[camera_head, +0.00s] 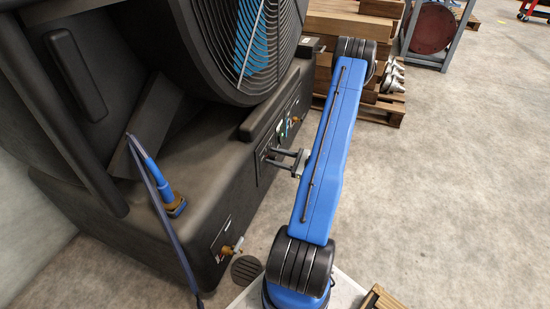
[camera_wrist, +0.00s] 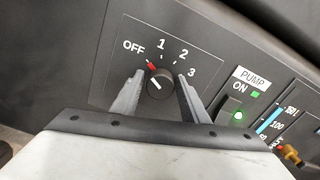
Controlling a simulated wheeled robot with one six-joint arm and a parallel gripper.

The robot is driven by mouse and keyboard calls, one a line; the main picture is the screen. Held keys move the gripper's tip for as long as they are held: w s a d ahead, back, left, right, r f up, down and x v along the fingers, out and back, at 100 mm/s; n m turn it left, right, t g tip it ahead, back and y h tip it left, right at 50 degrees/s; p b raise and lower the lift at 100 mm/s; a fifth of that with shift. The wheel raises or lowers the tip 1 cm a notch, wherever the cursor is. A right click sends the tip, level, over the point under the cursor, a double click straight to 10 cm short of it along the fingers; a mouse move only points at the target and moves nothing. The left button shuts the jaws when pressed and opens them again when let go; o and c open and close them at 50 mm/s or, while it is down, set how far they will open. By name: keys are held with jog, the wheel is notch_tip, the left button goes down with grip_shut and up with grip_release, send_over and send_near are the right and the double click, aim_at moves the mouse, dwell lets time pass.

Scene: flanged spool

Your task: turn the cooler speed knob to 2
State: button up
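The cooler speed knob (camera_wrist: 160,85) is a small black dial on a dark panel (camera_wrist: 205,62) marked OFF, 1, 2 and 3. A short white line shows on its face, and a red mark lies at its upper left, on the OFF side. In the wrist view my gripper (camera_wrist: 160,76) has one finger on each side of the knob, with a visible gap at each side. Whether the fingertips reach past the knob's face is hard to tell. In the head view my gripper (camera_head: 272,156) faces the cooler's (camera_head: 215,170) control panel; the knob is too small to make out.
Right of the knob is a PUMP switch (camera_wrist: 231,109) with a green light, then a blue level gauge (camera_wrist: 269,119) and a brass fitting (camera_wrist: 290,153).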

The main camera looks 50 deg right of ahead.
jog(key=c, duration=0.7)
